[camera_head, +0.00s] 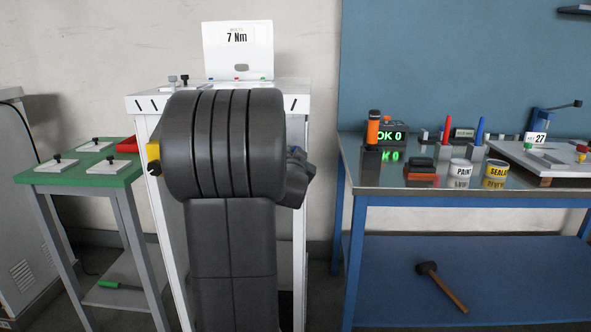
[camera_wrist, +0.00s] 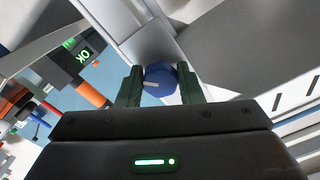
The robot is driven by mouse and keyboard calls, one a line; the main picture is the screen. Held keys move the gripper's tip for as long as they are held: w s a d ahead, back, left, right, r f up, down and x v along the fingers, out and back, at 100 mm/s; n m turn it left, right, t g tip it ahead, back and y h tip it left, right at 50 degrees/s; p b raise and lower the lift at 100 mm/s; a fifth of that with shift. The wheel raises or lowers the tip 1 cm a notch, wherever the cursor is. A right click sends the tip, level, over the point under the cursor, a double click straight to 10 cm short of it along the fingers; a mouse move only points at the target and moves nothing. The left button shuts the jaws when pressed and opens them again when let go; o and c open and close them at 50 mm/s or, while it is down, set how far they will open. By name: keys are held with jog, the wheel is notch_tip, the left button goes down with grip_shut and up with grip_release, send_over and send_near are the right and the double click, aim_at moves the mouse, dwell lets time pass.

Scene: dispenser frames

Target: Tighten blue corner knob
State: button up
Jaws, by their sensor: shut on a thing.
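The blue corner knob (camera_wrist: 160,77) shows in the wrist view, a round knob with a white line on its face. My gripper (camera_wrist: 160,88) has one dark green finger on each side of it and is shut on it. The knob sits at a corner of the white dispenser frame (camera_wrist: 145,45).
A yellow block with a black knob (camera_head: 154,160) sits on the frame's left side. A green-topped table (camera_head: 85,175) with white plates stands left.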

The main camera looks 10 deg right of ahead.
jog(key=m+b, duration=0.5)
jog(key=m, duration=0.3)
jog(key=shift+a+r+m+b, duration=0.1)
jog(key=shift+r+m+b, duration=0.05)
jog(key=shift+m+b, duration=0.25)
dwell(0.4)
jog(key=o, duration=1)
jog(key=shift+c, duration=0.2)
jog(key=shift+s, duration=0.1)
jog(key=p+v, duration=0.1)
jog(key=v, duration=1.2)
jog(key=shift+s, duration=0.3)
jog(key=shift+a, duration=0.1)
